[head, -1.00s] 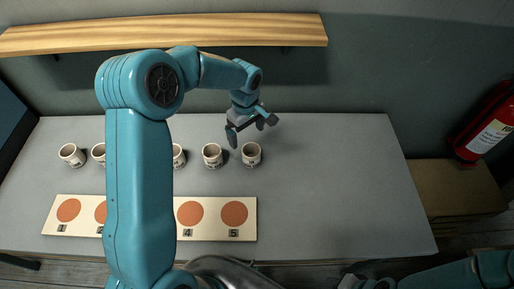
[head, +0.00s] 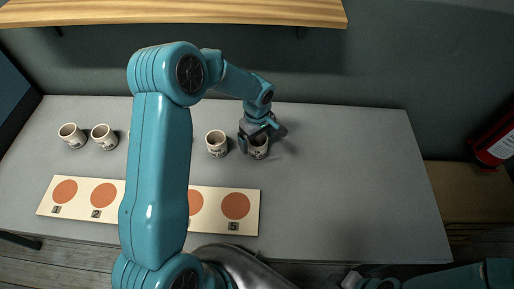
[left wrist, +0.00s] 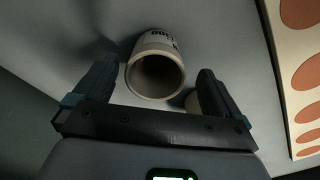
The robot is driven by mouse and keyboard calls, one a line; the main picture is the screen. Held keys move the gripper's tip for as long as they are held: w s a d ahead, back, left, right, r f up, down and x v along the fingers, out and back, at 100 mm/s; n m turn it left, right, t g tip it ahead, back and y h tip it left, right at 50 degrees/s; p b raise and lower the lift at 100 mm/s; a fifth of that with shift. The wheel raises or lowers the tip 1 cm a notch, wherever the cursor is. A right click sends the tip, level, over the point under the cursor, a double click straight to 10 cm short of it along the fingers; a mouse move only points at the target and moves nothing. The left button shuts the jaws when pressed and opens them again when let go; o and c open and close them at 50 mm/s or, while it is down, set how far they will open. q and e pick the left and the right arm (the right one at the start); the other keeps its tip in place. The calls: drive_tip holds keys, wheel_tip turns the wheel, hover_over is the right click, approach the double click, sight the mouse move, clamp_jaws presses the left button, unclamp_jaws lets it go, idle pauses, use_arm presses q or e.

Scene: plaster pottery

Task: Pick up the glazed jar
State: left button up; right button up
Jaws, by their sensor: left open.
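Several small pale jars with dark markings stand in a row on the grey table. I cannot tell which is the glazed one. The rightmost jar (head: 258,153) is at my left gripper (head: 261,138), which is open. In the left wrist view, this jar (left wrist: 156,75) shows its open mouth and a dark printed label between the two spread fingers, with a gap on each side. A neighbouring jar (left wrist: 191,103) is partly hidden behind the right-hand finger. My right gripper (head: 352,279) is partly seen at the bottom edge; its jaws are unclear.
Jars stand to the left, the closest one (head: 216,144) just beside my left gripper. A pale board (head: 150,203) with numbered orange discs lies in front, partly hidden by my left arm. The table (head: 350,180) is clear on the right. A wooden shelf (head: 180,13) hangs above.

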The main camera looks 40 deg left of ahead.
use_arm(q)
drive_tip(key=f, duration=0.3)
drive_tip(key=f+b, duration=0.1)
drive_tip(key=f, duration=0.1)
drive_tip(key=shift+w+a, duration=0.2)
drive_tip(key=shift+w, duration=0.05)
drive_tip(key=shift+d, duration=0.15)
drive_tip(key=shift+c, duration=0.8)
drive_tip(key=c, duration=1)
